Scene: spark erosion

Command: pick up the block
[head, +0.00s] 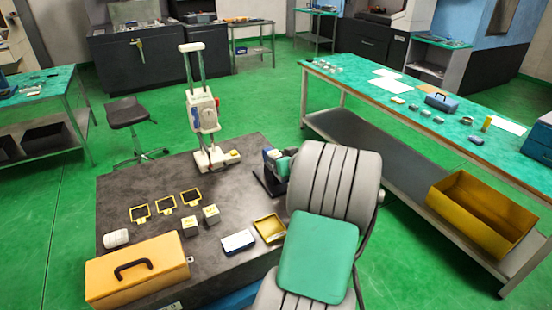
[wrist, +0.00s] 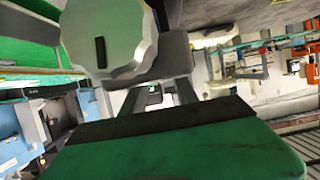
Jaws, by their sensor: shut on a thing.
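My gripper (head: 270,178) shows in the head view as a dark end on a teal and grey body, at the right edge of the dark table (head: 160,215). In the wrist view my gripper (wrist: 158,92) shows as two grey fingers rising from a dark bar on a green part. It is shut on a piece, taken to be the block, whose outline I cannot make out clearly.
A white stand with two columns (head: 205,125) rises left of my gripper. An orange toolbox (head: 138,270), yellow-edged frames (head: 167,204), a white box (head: 238,242) and a yellow tray (head: 269,228) share the table. A long green-topped bench (head: 450,130) stands at right.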

